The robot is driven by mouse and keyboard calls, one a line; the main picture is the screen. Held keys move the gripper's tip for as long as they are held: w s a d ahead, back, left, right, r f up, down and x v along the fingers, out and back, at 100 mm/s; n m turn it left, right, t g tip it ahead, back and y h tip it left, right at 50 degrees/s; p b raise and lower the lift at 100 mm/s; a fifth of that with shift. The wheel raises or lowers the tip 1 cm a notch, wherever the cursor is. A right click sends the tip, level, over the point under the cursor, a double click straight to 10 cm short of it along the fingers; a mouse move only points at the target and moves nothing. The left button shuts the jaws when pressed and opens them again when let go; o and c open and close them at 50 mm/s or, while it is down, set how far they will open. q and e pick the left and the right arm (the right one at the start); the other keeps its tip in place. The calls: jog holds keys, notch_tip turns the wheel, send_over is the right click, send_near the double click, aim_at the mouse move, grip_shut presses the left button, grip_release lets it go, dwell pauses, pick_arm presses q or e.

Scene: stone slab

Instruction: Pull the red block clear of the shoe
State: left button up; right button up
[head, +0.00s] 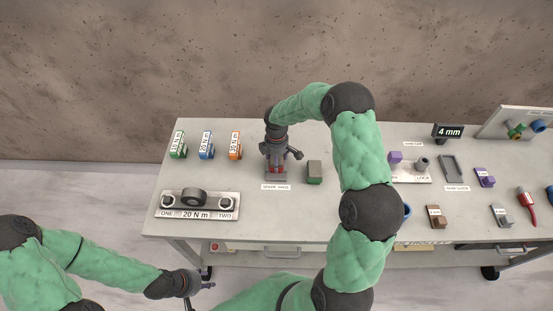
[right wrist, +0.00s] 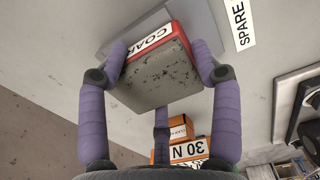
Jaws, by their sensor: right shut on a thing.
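The red block (head: 273,170) is near the left-middle of the slab, partly hidden under my right gripper (head: 277,150). In the right wrist view the red block (right wrist: 174,44) shows a red edge with a white label starting "COAR" and a worn grey face. The fingers of my right gripper (right wrist: 160,62) are shut around it, one on each side. A flat grey piece (right wrist: 118,22), perhaps the shoe, lies behind the block; I cannot tell whether they touch. My left gripper (head: 199,289) is off the slab's front left, its fingers spread and empty.
A dark green block (head: 314,172) stands just right of my right gripper. Green (head: 178,145), blue (head: 206,146) and orange (head: 235,146) labelled blocks stand to its left. A "20 N m" plate (head: 215,206) lies at front left. My right arm hides the slab's middle.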

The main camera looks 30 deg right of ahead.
jog(key=shift+s+a, duration=0.4)
jog(key=shift+s, duration=0.25)
jog(key=shift+s+a, duration=0.4)
jog(key=shift+s, duration=0.3)
jog(key=shift+s+a, duration=0.4)
jog(key=shift+s, duration=0.25)
jog(key=shift+s+a, duration=0.5)
jog(key=shift+s, duration=0.25)
jog(key=shift+s+a, duration=0.45)
jog(key=shift+s, duration=0.3)
jog(key=shift+s+a+r+p, duration=0.4)
jog(key=shift+s+r, duration=0.15)
jog(key=shift+r, duration=0.15)
jog(key=shift+s+a+r+p, duration=0.35)
jog(key=shift+s+r, duration=0.2)
jog(key=shift+r, duration=0.1)
jog(key=shift+s+r, duration=0.15)
jog(key=shift+s, duration=0.05)
